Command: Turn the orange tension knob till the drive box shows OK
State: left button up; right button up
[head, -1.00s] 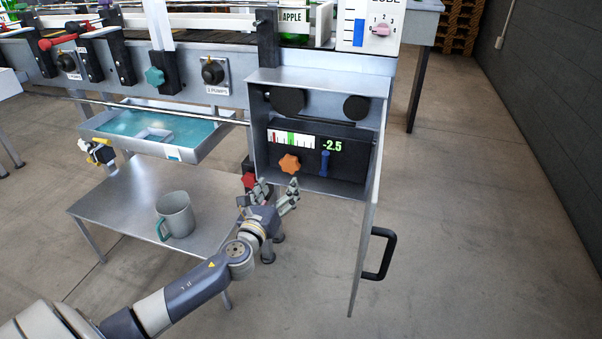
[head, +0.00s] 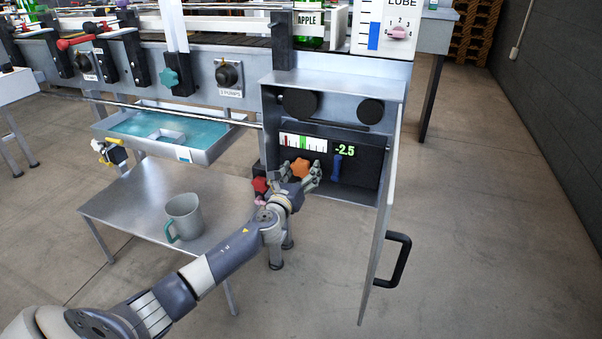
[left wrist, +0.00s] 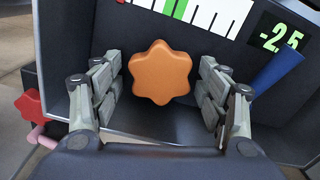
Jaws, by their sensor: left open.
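The orange tension knob (head: 300,167) is a star-shaped knob inside the open drive box (head: 332,84). In the left wrist view the knob (left wrist: 161,72) sits between the two fingers of my left gripper (left wrist: 160,92). The fingers are open, with a gap on each side of the knob. In the head view my left gripper (head: 299,176) is at the knob and partly covers it. The display (head: 345,150) reads -2.5 in green. The gauge (head: 303,143) beside it has a green band and a red mark to the left of the band. My right gripper is not in view.
A blue lever (head: 337,167) is right of the knob. The box door (head: 378,235) stands open on the right with a black handle. A red knob (head: 261,185) is left of the box. A grey mug (head: 183,215) stands on the metal table (head: 130,208).

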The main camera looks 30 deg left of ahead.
pick_arm(q)
jog(key=c, duration=1.1)
